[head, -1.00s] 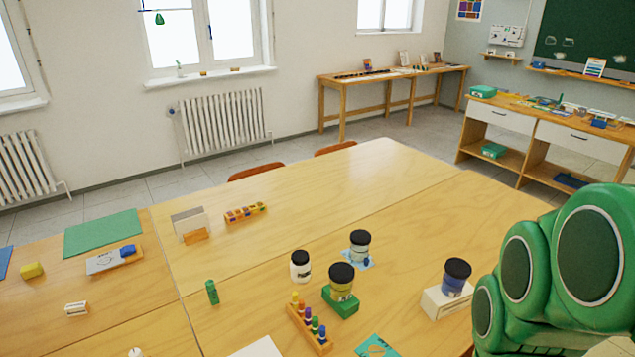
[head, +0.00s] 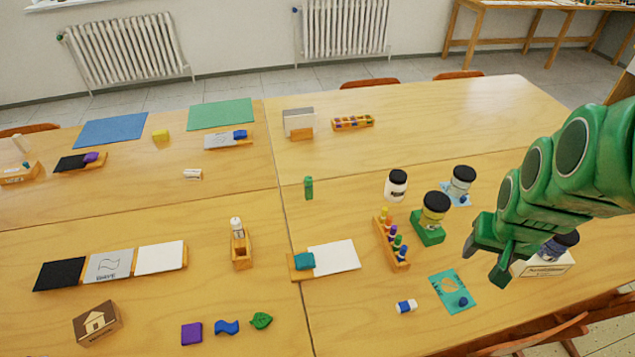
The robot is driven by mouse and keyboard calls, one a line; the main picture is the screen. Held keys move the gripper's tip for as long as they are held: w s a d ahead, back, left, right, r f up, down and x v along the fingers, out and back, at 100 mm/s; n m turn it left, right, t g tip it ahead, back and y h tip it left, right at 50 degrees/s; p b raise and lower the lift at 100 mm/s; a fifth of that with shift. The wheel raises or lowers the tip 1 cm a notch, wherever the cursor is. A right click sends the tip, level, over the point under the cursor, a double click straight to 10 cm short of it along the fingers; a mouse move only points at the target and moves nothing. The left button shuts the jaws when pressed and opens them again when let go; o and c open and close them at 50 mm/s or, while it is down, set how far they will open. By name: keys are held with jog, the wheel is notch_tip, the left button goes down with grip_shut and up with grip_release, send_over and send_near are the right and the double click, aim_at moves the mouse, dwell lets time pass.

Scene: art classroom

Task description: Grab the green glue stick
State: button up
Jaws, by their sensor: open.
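The green glue stick (head: 308,187) stands upright on the wooden table, near the seam between table sections, in the middle of the head view. Nothing touches it. My gripper (head: 484,262) is at the right, above the table, open and empty. It is well to the right of the glue stick and nearer to me. The jars and the marker rack lie between them.
A rack of coloured markers (head: 391,243), a white jar (head: 396,186) and a jar on a green box (head: 434,212) stand right of the glue stick. A white eraser (head: 193,174) lies left. A white sheet on a board (head: 333,257) lies nearer. The table around the glue stick is clear.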

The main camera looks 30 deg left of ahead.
jog(key=w+a+f+n+t+y, duration=0.1)
jog(key=w+a+f+n+t, duration=0.3)
jog(key=w+a, duration=0.6)
jog(key=n+t+y, duration=0.1)
jog(key=t+y, duration=0.1)
jog(key=y, duration=0.3)
send_near(310, 185)
jog(key=w+d+r, duration=0.1)
jog(key=w+d, duration=0.5)
jog(key=d, duration=0.4)
jog(key=s+a+f+y, duration=0.1)
jog(key=a, duration=0.2)
jog(key=s+a+f+n+y, duration=0.1)
jog(key=a+f, duration=0.1)
jog(key=a, duration=0.2)
jog(key=s+a+f+n+y, duration=0.1)
jog(key=a, duration=0.2)
jog(key=shift+s+a+f, duration=0.2)
jog(key=shift+f, duration=0.2)
jog(key=shift+y, duration=0.3)
jog(key=shift+r+x, duration=0.15)
jog(key=shift+x, duration=1.8)
jog(key=shift+r+x, duration=0.15)
jog(key=shift+x, duration=1.75)
jog(key=shift+a, duration=0.15)
jog(key=shift+c, duration=0.4)
jog(key=c, duration=1)
